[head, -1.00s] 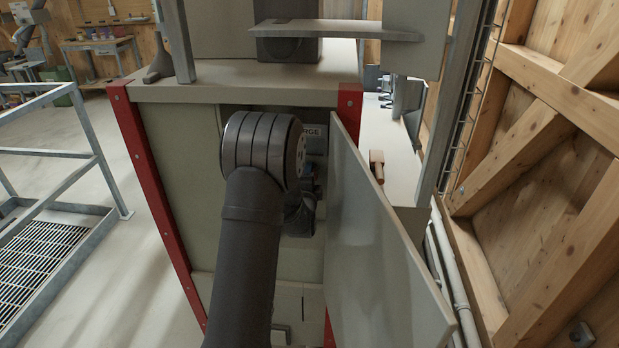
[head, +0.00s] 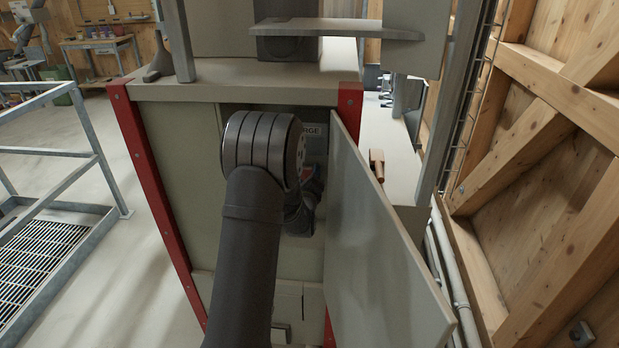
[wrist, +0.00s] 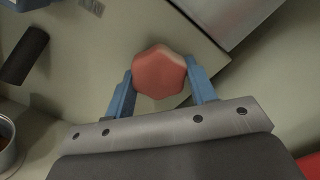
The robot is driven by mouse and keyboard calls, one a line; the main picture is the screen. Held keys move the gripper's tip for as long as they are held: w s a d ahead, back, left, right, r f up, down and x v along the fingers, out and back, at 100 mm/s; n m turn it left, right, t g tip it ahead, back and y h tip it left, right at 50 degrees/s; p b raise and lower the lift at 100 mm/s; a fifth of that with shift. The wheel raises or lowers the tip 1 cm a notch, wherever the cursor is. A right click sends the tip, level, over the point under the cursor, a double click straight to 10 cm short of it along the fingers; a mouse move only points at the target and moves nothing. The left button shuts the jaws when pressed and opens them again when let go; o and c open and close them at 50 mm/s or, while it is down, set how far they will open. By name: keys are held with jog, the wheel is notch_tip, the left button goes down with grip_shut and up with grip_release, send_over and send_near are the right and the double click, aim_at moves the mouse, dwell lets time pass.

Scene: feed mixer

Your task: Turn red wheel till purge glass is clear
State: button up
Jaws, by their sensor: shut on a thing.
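The red wheel (wrist: 160,73) shows in the wrist view as a small red knob with a several-sided outline. My gripper (wrist: 160,80) has its two blue fingers on either side of the wheel and is shut on it. In the head view my own arm hides most of the gripper and the wheel. A round, metal-rimmed cup or glass with brownish-orange inside (wrist: 5,138) is cut off at the left edge of the wrist view. I cannot tell whether it is the purge glass.
An open grey door panel (head: 375,230) stands right of my arm. A dark cylinder (wrist: 25,55) lies left of the wheel. A metal railing (head: 95,150) stands at left; bare floor lies between it and the cabinet.

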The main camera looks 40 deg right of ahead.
dwell(0.4)
jog(key=o, duration=1)
jog(key=shift+c, duration=0.2)
jog(key=v, duration=1.7)
jog(key=shift+s+a, duration=0.2)
